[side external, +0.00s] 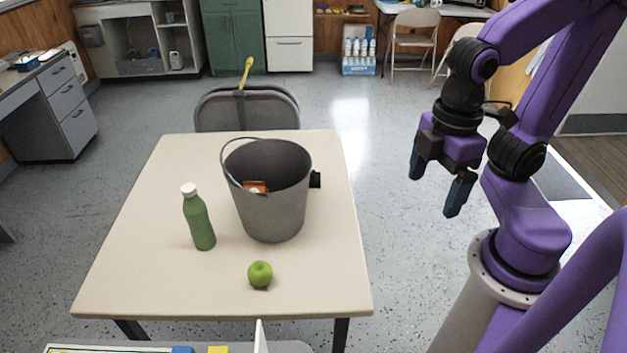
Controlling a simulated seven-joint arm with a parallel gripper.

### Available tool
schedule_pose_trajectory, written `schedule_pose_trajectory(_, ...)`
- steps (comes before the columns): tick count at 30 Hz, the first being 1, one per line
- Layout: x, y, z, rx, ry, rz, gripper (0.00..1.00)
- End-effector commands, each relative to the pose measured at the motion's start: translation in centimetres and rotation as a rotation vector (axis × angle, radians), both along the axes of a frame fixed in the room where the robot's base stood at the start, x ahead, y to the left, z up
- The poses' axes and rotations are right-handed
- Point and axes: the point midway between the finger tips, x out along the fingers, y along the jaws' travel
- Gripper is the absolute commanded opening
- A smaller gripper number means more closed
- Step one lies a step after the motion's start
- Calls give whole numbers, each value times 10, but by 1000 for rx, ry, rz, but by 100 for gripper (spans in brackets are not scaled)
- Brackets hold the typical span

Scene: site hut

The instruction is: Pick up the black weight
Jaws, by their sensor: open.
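A small black block (315,180), which looks like the black weight, shows at the right side of the grey bucket (275,215) on the table (130,265). Its left part is hidden behind the bucket, and I cannot tell whether the two touch. My gripper (436,188) hangs in the air to the right of the table, apart from the block. Its two blue fingers are spread open with nothing between them.
The bucket has a raised handle and holds an orange-red item (256,187). A green bottle (199,220) stands left of it, and a green apple (260,274) sits in front. The table's right side is mostly clear. A grey chair (215,112) stands behind the table.

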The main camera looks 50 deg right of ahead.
Motion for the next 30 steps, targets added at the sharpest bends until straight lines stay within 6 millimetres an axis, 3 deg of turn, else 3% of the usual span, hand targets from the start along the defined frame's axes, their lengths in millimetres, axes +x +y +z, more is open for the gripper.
schedule_pose_trajectory(3,1,1,26,6,-1,-5,92)
schedule_pose_trajectory(14,31,8,18,21,208,-511,92)
schedule_pose_trajectory(23,89,11,18,104,458,-1110,92)
schedule_pose_trajectory(30,151,-6,20,224,674,-1587,92)
